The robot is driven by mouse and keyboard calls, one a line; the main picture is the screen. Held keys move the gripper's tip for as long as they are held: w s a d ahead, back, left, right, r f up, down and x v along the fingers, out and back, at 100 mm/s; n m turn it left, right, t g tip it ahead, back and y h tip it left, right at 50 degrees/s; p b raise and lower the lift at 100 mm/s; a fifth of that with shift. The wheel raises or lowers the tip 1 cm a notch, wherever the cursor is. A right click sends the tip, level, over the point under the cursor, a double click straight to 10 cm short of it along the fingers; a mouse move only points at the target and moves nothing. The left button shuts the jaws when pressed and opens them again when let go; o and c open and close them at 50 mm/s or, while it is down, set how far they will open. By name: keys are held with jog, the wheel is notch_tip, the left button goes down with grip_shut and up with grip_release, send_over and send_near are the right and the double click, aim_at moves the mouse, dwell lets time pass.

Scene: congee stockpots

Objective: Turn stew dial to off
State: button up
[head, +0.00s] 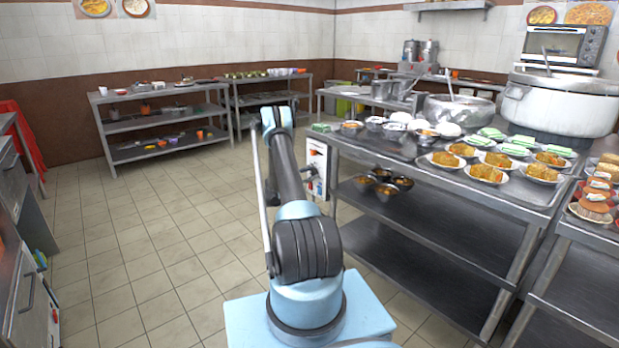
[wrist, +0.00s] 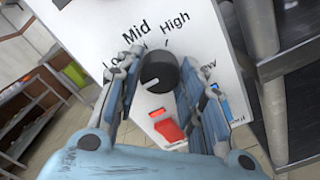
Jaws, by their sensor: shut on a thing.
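The stew dial (wrist: 158,72) is a round black knob on a white control panel (wrist: 190,25) in the wrist view. A pale pointer line on its lower left side points down and left. "Mid" and "High" are printed above it, with partly hidden lettering to the left and right. My gripper (wrist: 159,76) is shut on the dial, one finger on each side. In the head view the white panel (head: 317,155) is at the near left end of the steel table, and my arm hides part of it.
A red switch (wrist: 169,130) sits on the panel below the dial. The steel table (head: 450,195) carries plates of food and a large white stockpot (head: 560,105). Shelves (head: 160,125) stand along the back wall. The tiled floor (head: 170,230) on the left is clear.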

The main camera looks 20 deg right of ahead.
jog(key=o, duration=1.1)
jog(key=shift+c, duration=0.2)
jog(key=v, duration=1.2)
